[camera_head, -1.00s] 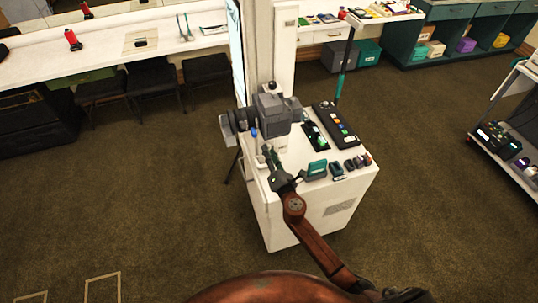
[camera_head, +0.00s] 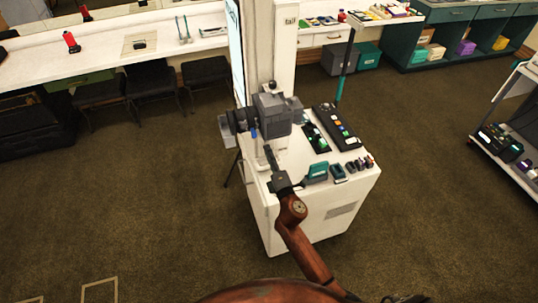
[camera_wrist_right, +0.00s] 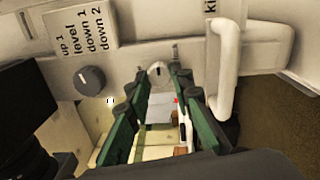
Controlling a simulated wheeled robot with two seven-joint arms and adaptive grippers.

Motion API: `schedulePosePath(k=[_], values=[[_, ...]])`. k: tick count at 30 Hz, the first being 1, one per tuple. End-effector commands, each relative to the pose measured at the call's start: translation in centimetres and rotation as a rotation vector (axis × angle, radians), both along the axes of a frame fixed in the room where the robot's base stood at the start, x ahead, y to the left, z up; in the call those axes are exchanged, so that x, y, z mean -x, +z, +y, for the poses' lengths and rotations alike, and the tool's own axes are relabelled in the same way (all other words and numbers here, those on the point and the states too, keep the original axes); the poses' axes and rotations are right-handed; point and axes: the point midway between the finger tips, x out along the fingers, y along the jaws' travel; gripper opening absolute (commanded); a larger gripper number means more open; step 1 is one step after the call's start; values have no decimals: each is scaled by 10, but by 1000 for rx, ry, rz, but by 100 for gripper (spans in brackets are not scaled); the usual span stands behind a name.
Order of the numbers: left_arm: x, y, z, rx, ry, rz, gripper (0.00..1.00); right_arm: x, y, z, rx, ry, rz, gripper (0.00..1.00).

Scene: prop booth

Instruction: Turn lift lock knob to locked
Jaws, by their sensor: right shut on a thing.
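My right gripper (camera_head: 271,160) reaches the left end of the white cabinet (camera_head: 330,196). In the right wrist view, the gripper (camera_wrist_right: 162,72) has its green-sided fingers close around a small pale knob (camera_wrist_right: 158,69) on a pale panel, and is shut on it. Much of this knob is hidden between the fingertips, and its setting cannot be read. My left gripper is not in view.
A white bar handle (camera_wrist_right: 224,75) stands out just right of the fingers. A grey device (camera_head: 272,112) and dark control panels (camera_head: 337,126) sit on the cabinet, with a teal block (camera_head: 317,171) near the gripper. Open floor (camera_head: 150,220) lies to the left.

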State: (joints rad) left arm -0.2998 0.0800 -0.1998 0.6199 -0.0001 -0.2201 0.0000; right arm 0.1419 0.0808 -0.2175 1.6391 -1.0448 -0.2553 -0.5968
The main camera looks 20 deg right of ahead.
Motion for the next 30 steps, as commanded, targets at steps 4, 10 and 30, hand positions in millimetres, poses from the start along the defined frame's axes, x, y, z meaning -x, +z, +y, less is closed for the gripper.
schedulePosePath(k=[4, 10, 30], values=[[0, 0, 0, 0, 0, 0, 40, 0, -1, 0, -11, 1, 2, 0], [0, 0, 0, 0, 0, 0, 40, 0, -1, 0, -12, 0, 2, 0], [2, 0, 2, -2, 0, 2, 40, 1, 0, 0, -9, 0, 1, 39]])
